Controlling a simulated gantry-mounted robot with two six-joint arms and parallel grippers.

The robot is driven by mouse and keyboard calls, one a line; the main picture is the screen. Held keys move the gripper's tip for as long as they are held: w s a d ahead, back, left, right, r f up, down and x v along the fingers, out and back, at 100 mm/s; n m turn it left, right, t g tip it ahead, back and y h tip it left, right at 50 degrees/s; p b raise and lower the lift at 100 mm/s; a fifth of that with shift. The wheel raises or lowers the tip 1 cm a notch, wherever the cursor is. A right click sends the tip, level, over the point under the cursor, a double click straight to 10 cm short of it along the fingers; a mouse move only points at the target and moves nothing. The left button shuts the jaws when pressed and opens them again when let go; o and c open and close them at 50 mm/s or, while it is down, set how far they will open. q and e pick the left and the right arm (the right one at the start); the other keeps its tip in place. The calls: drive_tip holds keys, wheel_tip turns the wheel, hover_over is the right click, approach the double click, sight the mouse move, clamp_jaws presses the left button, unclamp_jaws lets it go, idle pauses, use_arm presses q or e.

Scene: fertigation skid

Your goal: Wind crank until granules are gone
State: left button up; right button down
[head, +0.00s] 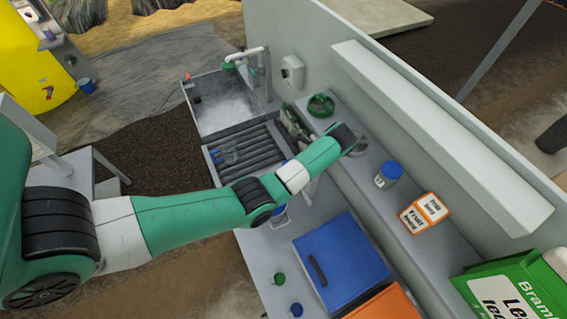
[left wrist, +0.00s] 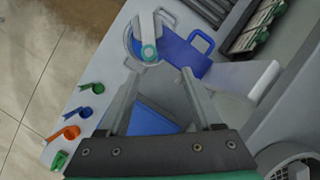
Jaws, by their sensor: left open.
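My left gripper (left wrist: 153,80) is open and empty. Its two fingers point towards the crank, with the knob beyond the gap and apart from them. In the head view my green left arm crosses the middle and hides the gripper and the crank. Granules cannot be made out. My right gripper is not in view.
A blue box (head: 341,262) stands on the bench, with a green cap (head: 279,279) and a blue cap (head: 296,310) to its left. A blue-lidded jar (head: 388,175) and an orange-edged card (head: 424,214) are on the right ledge. A slatted grey tray (head: 252,148) lies beyond my arm.

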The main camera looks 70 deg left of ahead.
use_arm(q)
drive_tip(key=shift+h, duration=0.4)
drive_tip(key=b+x, duration=0.1)
drive_tip(key=x, duration=0.3)
drive_tip(key=s+b+x, duration=0.1)
drive_tip(key=x, duration=0.3)
drive_tip(key=b+x, duration=0.1)
drive_tip(key=x, duration=0.3)
drive_tip(key=shift+s+d+b, duration=0.25)
drive_tip(key=shift+d+b, duration=0.05)
drive_tip(key=shift+b, duration=0.1)
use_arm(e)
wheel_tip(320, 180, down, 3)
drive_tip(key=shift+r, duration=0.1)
use_arm(q)
drive_tip(key=shift+r+g, duration=0.1)
drive_tip(key=shift+g, duration=0.2)
clamp_jaws()
